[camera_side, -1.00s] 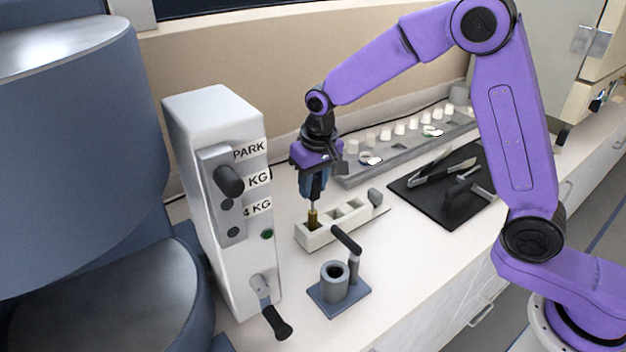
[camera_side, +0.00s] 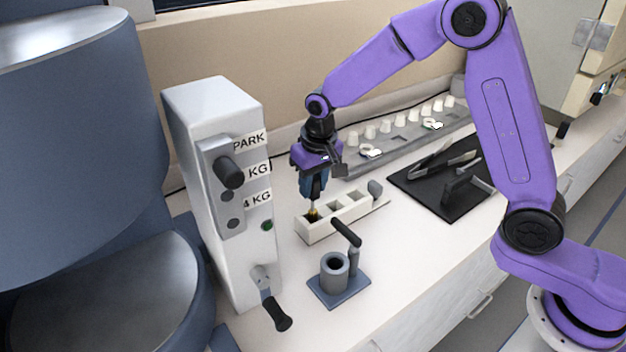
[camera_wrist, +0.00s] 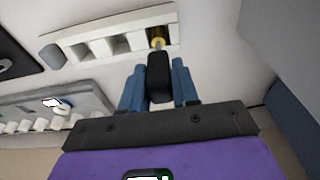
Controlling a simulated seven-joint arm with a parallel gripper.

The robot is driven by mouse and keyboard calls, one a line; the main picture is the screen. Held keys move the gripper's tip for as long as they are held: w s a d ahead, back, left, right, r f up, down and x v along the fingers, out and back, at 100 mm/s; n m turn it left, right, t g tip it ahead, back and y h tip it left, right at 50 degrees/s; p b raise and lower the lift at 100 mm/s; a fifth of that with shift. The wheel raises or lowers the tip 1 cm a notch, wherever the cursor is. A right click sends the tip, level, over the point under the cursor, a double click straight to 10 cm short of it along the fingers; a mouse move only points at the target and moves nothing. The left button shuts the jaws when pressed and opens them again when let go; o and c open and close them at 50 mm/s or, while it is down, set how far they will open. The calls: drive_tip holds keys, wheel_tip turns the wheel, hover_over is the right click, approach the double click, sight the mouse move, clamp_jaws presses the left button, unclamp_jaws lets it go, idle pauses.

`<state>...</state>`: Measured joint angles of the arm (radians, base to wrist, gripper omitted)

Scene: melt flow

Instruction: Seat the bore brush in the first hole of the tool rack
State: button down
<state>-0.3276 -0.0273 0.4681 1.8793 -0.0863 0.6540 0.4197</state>
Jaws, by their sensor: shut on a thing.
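The tool rack (camera_side: 340,223) is a pale block with several square holes in a row. It also shows in the wrist view (camera_wrist: 90,37). The bore brush has a black handle (camera_wrist: 159,76) and a brass-coloured head (camera_side: 312,214). My gripper (camera_side: 313,190) is shut on the handle, with blue fingers either side of it in the wrist view (camera_wrist: 158,86). The brush points down, roughly upright, over the rack's end hole nearest the grey-white machine. Its head is partly down in that hole; the tip is hidden by the rack walls.
A tall machine (camera_side: 225,200) with PARK and KG labels stands close left of the rack. A grey cup on a blue base with a black-handled post (camera_side: 338,280) stands in front. Behind is a long grey tray of white pieces (camera_side: 400,140); a black mat (camera_side: 440,180) with tools lies right.

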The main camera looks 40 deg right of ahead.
drive_tip(key=c, duration=0.8)
unclamp_jaws()
drive_tip(key=s+r, duration=0.1)
drive_tip(key=r, duration=1)
drive_tip(key=s+r, duration=0.1)
drive_tip(key=r, duration=0.5)
drive_tip(key=shift+s+r, duration=0.1)
drive_tip(key=shift+s, duration=0.2)
drive_tip(key=s+d+f+n, duration=0.3)
drive_tip(key=s+d+n, duration=0.1)
drive_tip(key=s, duration=0.6)
drive_tip(key=s+d+f+n+g, duration=0.1)
drive_tip(key=s+d+f+n, duration=0.2)
drive_tip(key=s, duration=0.7)
drive_tip(key=s+d+f+n, duration=0.4)
drive_tip(key=s+n, duration=0.1)
drive_tip(key=s, duration=0.6)
drive_tip(key=shift+d+f+n+g, duration=0.15)
drive_tip(key=shift+d+n+g, duration=0.15)
drive_tip(key=shift+d, duration=0.05)
